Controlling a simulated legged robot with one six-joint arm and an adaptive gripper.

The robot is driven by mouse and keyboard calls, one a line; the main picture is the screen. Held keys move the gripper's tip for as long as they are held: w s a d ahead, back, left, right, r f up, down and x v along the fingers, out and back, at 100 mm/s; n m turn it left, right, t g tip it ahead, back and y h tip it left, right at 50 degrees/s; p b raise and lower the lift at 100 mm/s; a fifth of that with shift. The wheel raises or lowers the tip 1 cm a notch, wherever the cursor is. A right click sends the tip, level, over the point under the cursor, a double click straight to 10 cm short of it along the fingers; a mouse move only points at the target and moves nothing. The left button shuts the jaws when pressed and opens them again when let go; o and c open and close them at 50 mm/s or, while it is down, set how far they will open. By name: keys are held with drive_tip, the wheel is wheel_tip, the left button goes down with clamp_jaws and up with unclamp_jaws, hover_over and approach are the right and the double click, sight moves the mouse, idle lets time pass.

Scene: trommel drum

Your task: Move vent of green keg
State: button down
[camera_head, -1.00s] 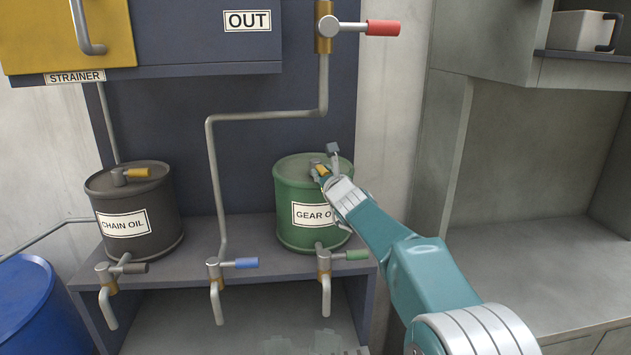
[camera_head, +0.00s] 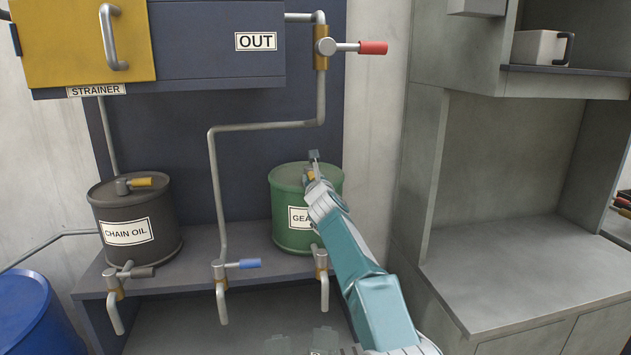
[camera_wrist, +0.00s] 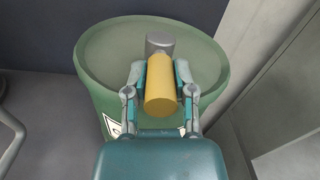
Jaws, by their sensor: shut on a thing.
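The green keg (camera_head: 290,233), labelled gear oil, stands on the dark shelf and also shows in the wrist view (camera_wrist: 100,62). Its vent, a grey metal stub with a yellow handle (camera_wrist: 173,87), is on the lid. In the wrist view the yellow handle points toward my wrist. My gripper (camera_wrist: 160,78) is shut on the yellow handle, with one finger on each side. In the head view my gripper (camera_head: 312,172) is over the keg's top and hides most of the vent. My arm covers part of the keg's label.
A dark chain oil keg (camera_head: 138,220) with its own yellow-handled vent (camera_head: 140,182) stands to the left. Taps line the shelf front, one with a blue handle (camera_head: 243,264). A red-handled valve (camera_head: 372,48) is above the green keg. A grey cabinet (camera_head: 510,270) is at the right.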

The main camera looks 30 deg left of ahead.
drive_tip(key=shift+a+f, duration=0.2)
drive_tip(key=shift+f, duration=0.1)
drive_tip(key=shift+c, duration=2.2)
unclamp_jaws()
drive_tip(key=shift+s, duration=0.15)
drive_tip(key=shift+r, duration=0.1)
drive_tip(key=shift+d+r, duration=0.15)
drive_tip(key=shift+d, duration=0.05)
